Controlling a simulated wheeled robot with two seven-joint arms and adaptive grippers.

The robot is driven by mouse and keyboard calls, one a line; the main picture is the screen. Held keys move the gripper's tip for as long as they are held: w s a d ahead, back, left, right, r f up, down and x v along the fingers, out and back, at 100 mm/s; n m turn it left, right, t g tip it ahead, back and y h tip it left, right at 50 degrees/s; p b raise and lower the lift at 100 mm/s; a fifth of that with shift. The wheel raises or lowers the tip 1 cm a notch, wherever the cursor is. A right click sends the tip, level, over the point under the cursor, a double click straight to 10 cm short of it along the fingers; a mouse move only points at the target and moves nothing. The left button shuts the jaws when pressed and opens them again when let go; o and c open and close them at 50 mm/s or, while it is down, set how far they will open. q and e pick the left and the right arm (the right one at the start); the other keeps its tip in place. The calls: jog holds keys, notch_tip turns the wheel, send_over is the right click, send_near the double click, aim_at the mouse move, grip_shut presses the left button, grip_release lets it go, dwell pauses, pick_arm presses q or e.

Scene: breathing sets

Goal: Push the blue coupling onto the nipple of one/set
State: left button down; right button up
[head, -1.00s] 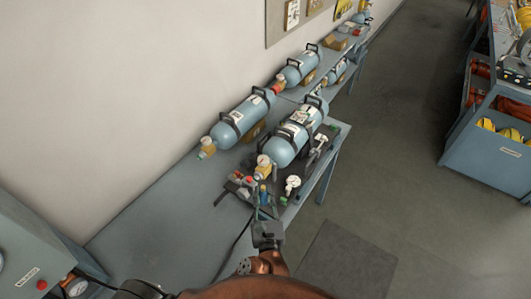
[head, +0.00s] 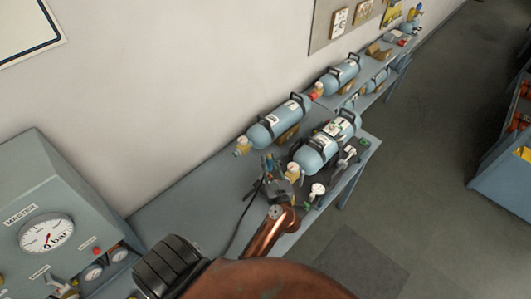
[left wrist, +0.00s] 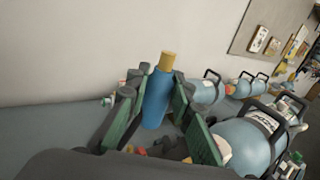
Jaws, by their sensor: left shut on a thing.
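My left gripper (head: 270,168) is shut on the blue coupling (left wrist: 156,102). In the left wrist view the coupling stands nearly upright between the green-padded fingers, with its brass end up. In the head view the gripper is just left of the brass valve (head: 295,171) of the nearest blue cylinder (head: 318,152), apart from the coupling as far as I can tell. That cylinder also shows at the right of the left wrist view (left wrist: 240,145). I cannot make out the nipple or which set is one. My right gripper is not in view.
A second cylinder (head: 272,126) lies behind, near the wall, with others farther along the bench. A white gauge (head: 317,189) stands right of the gripper. A grey panel (head: 45,205) with dials is at the left. The bench (head: 190,208) between is mostly clear; a black hose runs there.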

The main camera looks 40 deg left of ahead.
pick_arm(q)
jog(key=shift+a+r, duration=0.1)
jog(key=shift+a, duration=0.55)
jog(key=shift+s+a+f+p, duration=0.1)
jog(key=shift+a+f+p, duration=0.15)
jog(key=shift+a, duration=0.2)
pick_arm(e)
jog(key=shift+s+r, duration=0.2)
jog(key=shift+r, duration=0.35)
pick_arm(q)
jog(key=shift+d, duration=0.1)
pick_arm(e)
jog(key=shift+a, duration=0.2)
pick_arm(q)
jog(key=shift+f+b, duration=2.4)
jog(key=shift+f, duration=0.45)
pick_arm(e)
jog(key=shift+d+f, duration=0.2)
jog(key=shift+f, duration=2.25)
pick_arm(q)
jog(key=shift+d+n, duration=0.15)
jog(key=shift+n, duration=0.15)
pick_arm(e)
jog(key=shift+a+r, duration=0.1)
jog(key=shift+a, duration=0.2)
